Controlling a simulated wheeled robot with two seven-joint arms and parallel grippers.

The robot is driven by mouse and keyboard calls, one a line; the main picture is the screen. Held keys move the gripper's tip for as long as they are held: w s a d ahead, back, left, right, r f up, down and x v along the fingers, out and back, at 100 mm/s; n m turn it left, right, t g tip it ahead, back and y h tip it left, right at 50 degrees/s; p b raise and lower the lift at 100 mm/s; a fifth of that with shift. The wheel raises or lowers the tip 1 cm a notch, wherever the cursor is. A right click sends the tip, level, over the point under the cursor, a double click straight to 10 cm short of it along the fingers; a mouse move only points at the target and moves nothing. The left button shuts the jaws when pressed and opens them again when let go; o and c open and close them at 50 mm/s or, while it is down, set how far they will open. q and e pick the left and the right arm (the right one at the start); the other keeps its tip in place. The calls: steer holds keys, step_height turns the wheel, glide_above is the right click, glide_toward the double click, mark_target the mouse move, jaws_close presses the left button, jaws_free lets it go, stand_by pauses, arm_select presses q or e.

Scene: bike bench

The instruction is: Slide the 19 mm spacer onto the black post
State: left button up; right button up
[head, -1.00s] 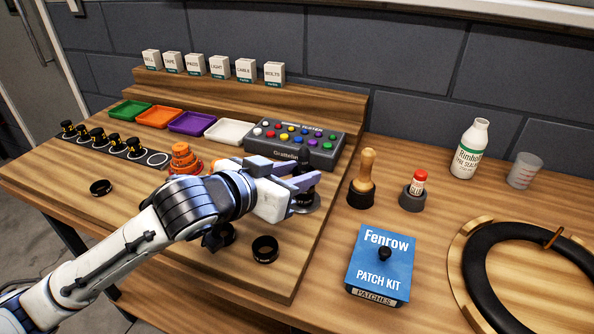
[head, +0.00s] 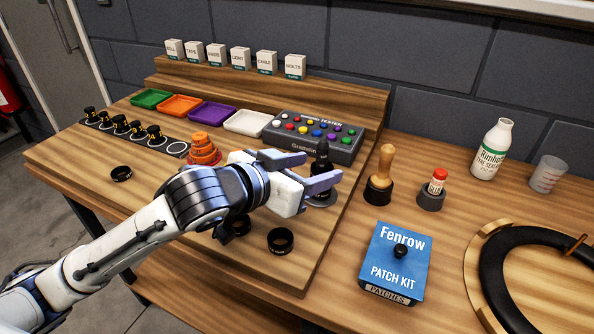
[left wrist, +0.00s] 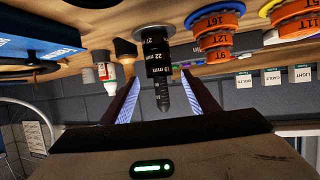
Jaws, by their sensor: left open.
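The black post (head: 322,151) stands upright on a round base at the bench board's right side. In the left wrist view it appears upside down, its pointed tip (left wrist: 163,104) lowest. Black spacers are stacked around it, marked 27 and 22 mm. The 19 mm spacer (left wrist: 161,73) is around the post on the tip side of the 22 mm one. My left gripper (head: 322,170) is open, its fingers on either side of the post, apparently clear of the 19 mm spacer. The gripper partly hides the stack in the head view. My right gripper is out of view.
Loose black rings lie on the board, at the front (head: 281,241) and left (head: 121,173). An orange sprocket stack (head: 204,150) stands left of my gripper. A button tester box (head: 314,135) is behind the post; a wooden-handled tool (head: 384,162) and blue patch kit (head: 392,262) are right.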

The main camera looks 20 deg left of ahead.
arm_select(q)
steer(key=v, duration=0.3)
steer(key=shift+s+a+r, duration=0.1)
steer(key=shift+s, duration=0.25)
steer(key=p+v, duration=0.5)
steer(key=p, duration=0.2)
steer(key=shift+s+r+p, duration=0.15)
steer(key=shift+s+p, duration=0.05)
steer(key=shift+p, duration=0.15)
